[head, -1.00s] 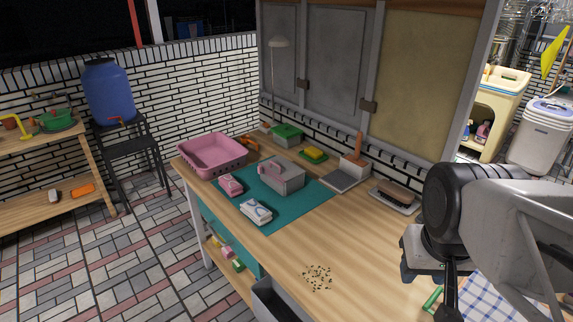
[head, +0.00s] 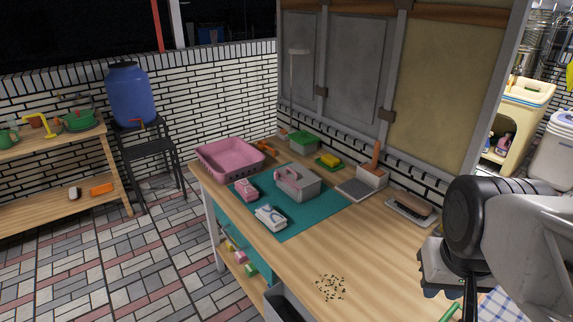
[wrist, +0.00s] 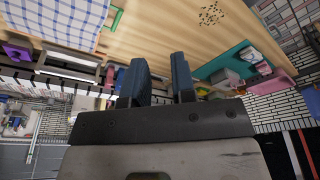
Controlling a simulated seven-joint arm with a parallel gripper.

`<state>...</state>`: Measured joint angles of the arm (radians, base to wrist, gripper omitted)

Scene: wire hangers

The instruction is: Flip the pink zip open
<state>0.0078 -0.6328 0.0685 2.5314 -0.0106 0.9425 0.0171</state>
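A small pink item (head: 247,189) with pale markings lies on the teal mat (head: 310,212); it is too small to make out a zip. To its right on the mat stands a grey box (head: 303,189) with a pink loop (head: 284,174) at its top left. A white item with blue marks (head: 270,217) lies in front of them. My gripper (head: 440,288) is at the right of the head view, well away from the mat. In the wrist view its two dark fingers (wrist: 158,78) are apart with nothing between them.
A pink basket (head: 204,174) stands at the mat's far left. Behind the mat are a green-lidded box (head: 303,139), a yellow sponge (head: 329,160) and a dustpan-like tray (head: 357,189). A brush (head: 411,204) lies farther right. Small crumbs (head: 330,287) dot the otherwise clear front tabletop.

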